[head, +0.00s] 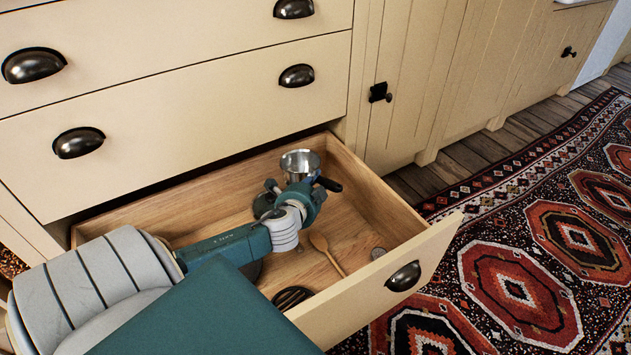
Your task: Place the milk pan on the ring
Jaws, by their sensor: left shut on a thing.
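The milk pan (299,159) is a small steel pan with a dark handle (328,184). It is at the back right of the open bottom drawer. My left gripper (305,184) reaches down into the drawer and is shut on the milk pan, near the handle side. The gripper partly hides the pan's lower part, and I cannot tell whether the pan touches the drawer floor. The ring is not in view. My right gripper is not in view.
The open drawer (440,240) also holds a wooden spoon (326,252), a black slotted item (292,297) and a small round grey item (378,253). Shut drawers (200,80) rise behind it. A patterned rug (520,270) covers the floor at right.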

